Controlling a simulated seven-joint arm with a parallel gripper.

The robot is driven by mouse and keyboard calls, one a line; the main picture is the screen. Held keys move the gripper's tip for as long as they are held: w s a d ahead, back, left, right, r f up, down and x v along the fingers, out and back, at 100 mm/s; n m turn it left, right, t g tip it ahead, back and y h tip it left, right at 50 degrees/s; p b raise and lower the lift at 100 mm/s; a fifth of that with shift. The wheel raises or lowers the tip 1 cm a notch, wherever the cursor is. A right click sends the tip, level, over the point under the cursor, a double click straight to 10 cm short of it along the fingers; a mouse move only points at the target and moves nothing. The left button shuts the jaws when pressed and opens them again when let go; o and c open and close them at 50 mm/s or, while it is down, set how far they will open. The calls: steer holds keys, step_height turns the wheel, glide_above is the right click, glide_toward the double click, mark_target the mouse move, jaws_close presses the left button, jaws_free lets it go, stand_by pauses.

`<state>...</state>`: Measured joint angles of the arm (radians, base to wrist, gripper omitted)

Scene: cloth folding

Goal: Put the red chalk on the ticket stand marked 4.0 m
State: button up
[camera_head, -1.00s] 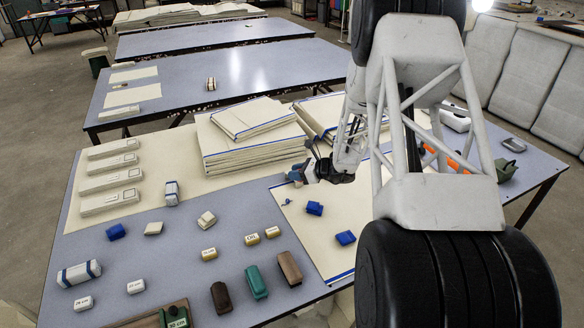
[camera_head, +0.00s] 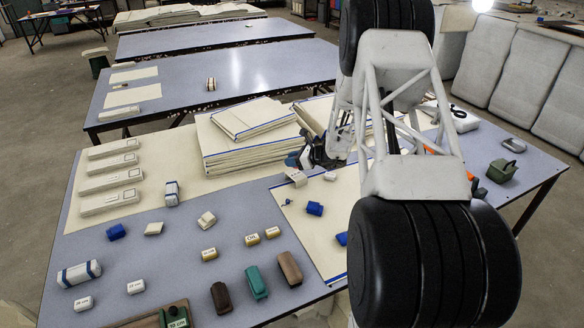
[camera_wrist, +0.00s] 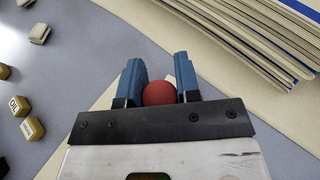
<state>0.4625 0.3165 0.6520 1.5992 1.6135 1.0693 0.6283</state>
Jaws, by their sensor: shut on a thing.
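In the wrist view my gripper (camera_wrist: 160,90) has its two blue fingers on either side of a round red thing (camera_wrist: 160,94), the red chalk seen end-on. The chalk cannot be made out in the head view. There my gripper (camera_head: 303,160) is partly hidden by my arm, in front of the stacked cloth. A small pale stand (camera_head: 298,179) is just below it, and a small white block (camera_head: 330,176) lies to the right. I cannot read 4.0 m on any stand.
Cloth stacks (camera_head: 250,140) rise behind my gripper. Several labelled blocks (camera_head: 209,254) and coloured cases (camera_head: 256,282) stand on the table (camera_head: 180,235) at the front left. A green case (camera_head: 501,171) stands at the right.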

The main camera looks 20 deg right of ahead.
mark_target(292, 174)
steer(key=shift+f, duration=1.75)
steer(key=shift+f, duration=0.1)
steer(key=o, duration=0.9)
steer(key=shift+s+d, duration=0.1)
steer(key=v, duration=1.2)
